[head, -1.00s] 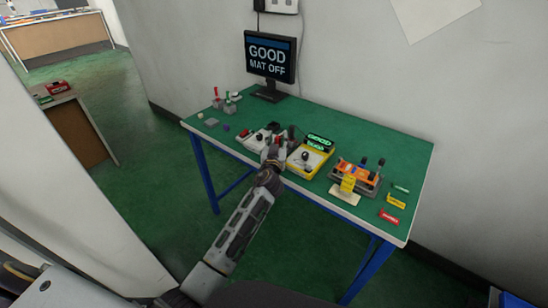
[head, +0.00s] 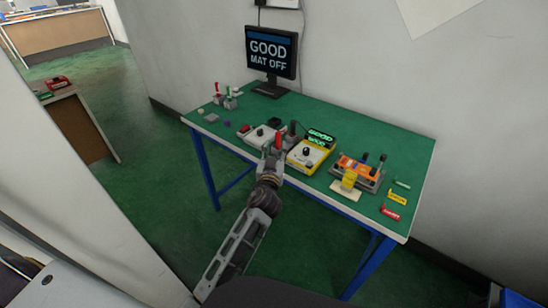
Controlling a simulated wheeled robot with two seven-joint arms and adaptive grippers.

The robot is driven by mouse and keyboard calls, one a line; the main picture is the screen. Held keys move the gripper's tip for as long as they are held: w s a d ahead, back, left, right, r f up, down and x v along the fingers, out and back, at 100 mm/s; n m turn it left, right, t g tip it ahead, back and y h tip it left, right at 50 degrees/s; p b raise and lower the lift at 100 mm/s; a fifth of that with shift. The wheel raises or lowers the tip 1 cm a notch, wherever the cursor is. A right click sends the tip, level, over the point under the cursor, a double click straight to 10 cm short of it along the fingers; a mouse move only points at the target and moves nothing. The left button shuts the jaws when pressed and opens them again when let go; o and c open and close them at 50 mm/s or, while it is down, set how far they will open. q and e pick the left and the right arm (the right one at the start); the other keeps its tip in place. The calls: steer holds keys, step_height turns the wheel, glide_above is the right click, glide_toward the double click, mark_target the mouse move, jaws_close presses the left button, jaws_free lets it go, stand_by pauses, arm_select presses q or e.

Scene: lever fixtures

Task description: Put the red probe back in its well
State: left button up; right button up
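A red probe (head: 278,141) stands roughly upright at the fingertips of my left gripper (head: 272,153). The gripper looks shut on it, small in the picture, over the table's front edge. Right beside it is a yellow tester (head: 308,156) with a black knob and a lit green display (head: 320,137) reading GOOD. To the left is a pale box (head: 258,136) with a black knob and a red part. A dark upright piece (head: 291,130) stands behind the probe. The gripper hides part of the area between the boxes, and I cannot make out the well. My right gripper is not in view.
The green-topped table (head: 385,150) carries a monitor (head: 271,52) reading GOOD, MAT OFF. An orange and grey lever fixture (head: 358,172) and coloured tags (head: 397,197) are at the right. Small grey blocks with a red-topped piece (head: 217,92) are at the back left.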

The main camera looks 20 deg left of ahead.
arm_select(q)
steer(key=shift+s+d, duration=0.15)
steer(key=shift+s, duration=0.6)
steer(key=shift+s+d, duration=0.1)
steer(key=shift+s, duration=0.6)
